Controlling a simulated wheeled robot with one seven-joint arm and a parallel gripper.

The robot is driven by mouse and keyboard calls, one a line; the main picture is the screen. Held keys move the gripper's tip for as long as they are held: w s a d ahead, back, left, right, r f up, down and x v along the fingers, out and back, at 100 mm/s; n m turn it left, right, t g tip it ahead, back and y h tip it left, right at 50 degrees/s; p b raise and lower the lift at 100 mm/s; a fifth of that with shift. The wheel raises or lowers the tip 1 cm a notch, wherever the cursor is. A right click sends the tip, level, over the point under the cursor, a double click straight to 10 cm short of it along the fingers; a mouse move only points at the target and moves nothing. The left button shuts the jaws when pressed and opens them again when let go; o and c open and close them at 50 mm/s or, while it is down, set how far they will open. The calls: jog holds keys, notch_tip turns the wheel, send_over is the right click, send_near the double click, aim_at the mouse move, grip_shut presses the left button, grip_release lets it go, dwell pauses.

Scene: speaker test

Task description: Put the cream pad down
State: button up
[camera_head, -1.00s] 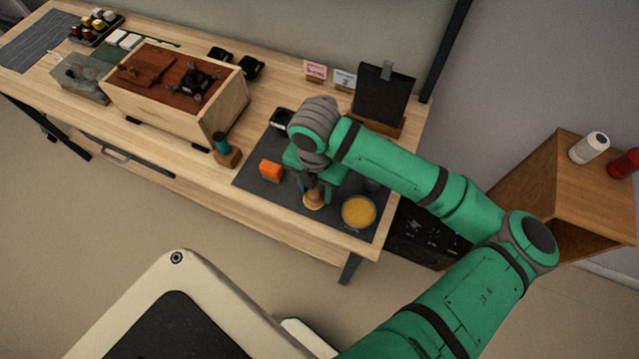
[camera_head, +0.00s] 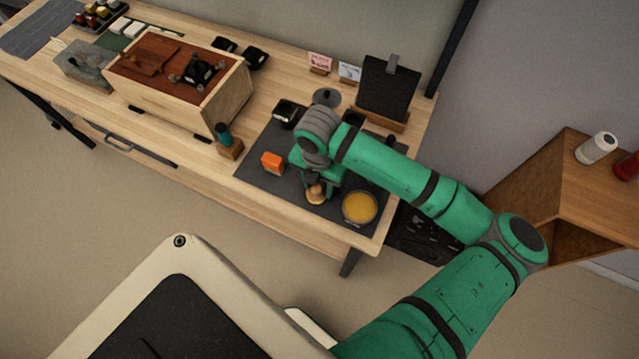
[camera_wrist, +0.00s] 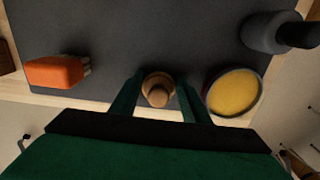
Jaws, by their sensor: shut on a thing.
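The cream pad (camera_head: 316,194) is a small, round, tan-cream piece with a knob-like top. It is at the front part of the dark mat (camera_head: 255,178). In the wrist view the pad (camera_wrist: 158,90) sits between the two green fingers of my gripper (camera_wrist: 160,98). My gripper (camera_head: 317,182) is shut on it and points down over the mat. I cannot tell whether the pad's underside touches the mat. My gripper and wrist hide part of it in the head view.
A round dish with yellow contents (camera_head: 360,208) stands close to the right of the pad. An orange block (camera_head: 272,162) lies to the left, with bare mat between. The table's front edge (camera_head: 300,222) is near. A black board on a stand (camera_head: 386,90) is behind.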

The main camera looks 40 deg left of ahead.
jog(key=shift+s+f, duration=0.3)
jog(key=shift+f, duration=0.3)
jog(key=o, duration=1)
jog(key=shift+o, duration=0.2)
jog(key=shift+d, duration=0.1)
jog(key=shift+w+r, duration=0.2)
jog(key=shift+r, duration=0.35)
notch_tip(320, 180, up, 12)
jog(key=shift+r, duration=0.2)
